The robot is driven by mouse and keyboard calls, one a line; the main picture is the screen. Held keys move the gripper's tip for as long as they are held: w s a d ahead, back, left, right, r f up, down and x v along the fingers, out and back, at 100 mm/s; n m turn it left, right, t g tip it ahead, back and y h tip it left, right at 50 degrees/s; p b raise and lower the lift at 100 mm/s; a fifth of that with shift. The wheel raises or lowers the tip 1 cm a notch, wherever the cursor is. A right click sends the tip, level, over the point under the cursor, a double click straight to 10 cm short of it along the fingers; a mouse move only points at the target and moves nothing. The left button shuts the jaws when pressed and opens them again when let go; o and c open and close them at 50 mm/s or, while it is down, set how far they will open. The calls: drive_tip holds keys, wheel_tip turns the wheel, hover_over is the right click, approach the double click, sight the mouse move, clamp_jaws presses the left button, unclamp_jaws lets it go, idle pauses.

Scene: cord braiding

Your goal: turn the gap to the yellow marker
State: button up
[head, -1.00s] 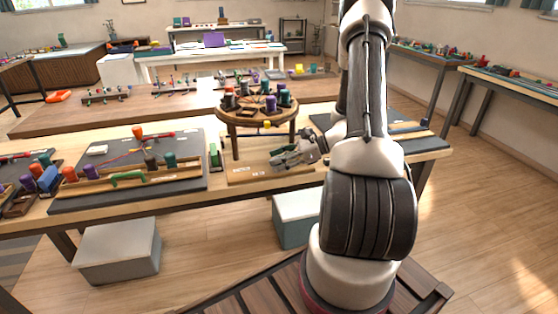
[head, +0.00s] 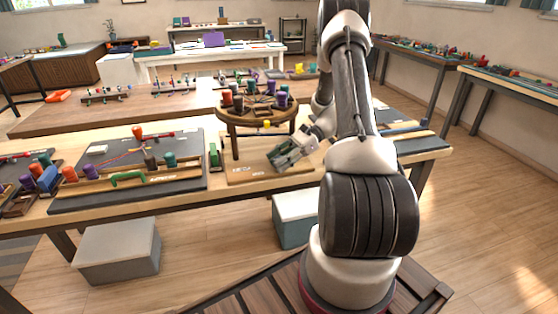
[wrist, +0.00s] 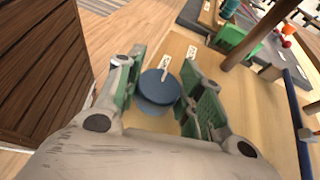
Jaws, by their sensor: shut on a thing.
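The round wooden stand (head: 232,117) stands on the near table with several coloured bobbins around its top. The yellow marker (head: 267,124) is at its front edge. A gap between the bobbins shows toward the front, though its exact extent is hard to tell. My gripper (head: 277,160) is low in front of the stand, right over the wooden board (head: 240,177). In the wrist view, my gripper (wrist: 162,66) has a round blue piece (wrist: 156,92) between its green-padded fingers, shut on it. A pale strip crosses the piece's top. The piece is hidden in the head view.
A stand leg (wrist: 255,43) and a green block (wrist: 236,40) are close by in the wrist view. A dark mat (head: 75,203) with a bobbin rack lies to the left. Grey bins (head: 118,250) are on the floor below.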

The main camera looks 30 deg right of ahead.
drive_tip(key=o, duration=1)
drive_tip(key=shift+o, duration=0.2)
drive_tip(key=shift+d, duration=0.1)
drive_tip(key=v, duration=1.1)
drive_tip(key=shift+d+r, duration=0.15)
drive_tip(key=shift+d, duration=0.25)
